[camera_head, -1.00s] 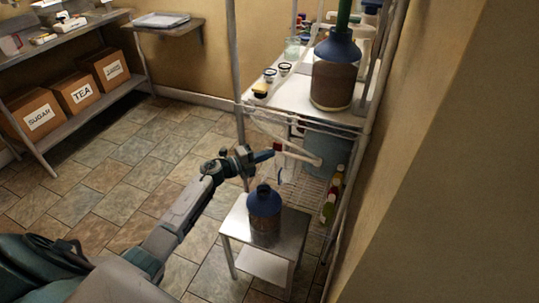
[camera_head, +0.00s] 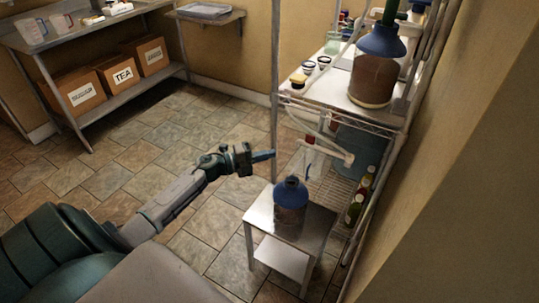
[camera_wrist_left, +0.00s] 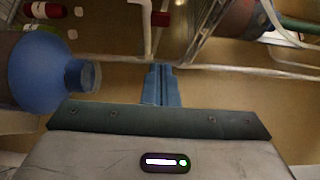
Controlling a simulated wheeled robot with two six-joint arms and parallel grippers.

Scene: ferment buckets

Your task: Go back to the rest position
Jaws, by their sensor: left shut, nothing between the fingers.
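My left gripper (camera_head: 268,155) is shut and empty. In the head view it appears above and to the left of the blue-topped bucket (camera_head: 290,203), which stands on a small metal table (camera_head: 255,219). In the left wrist view the shut blue fingers (camera_wrist_left: 161,86) point ahead, and a blue bottle-like top (camera_wrist_left: 42,72) is close on the left, apart from them. My right gripper does not show.
A wire rack (camera_head: 393,121) with a larger blue-topped bucket (camera_head: 374,75) on its upper shelf stands to the right, with bottles (camera_head: 357,205) below. A wall is at far right. Boxes (camera_head: 124,74) sit on a shelf at back left. The tiled floor (camera_head: 135,155) is clear.

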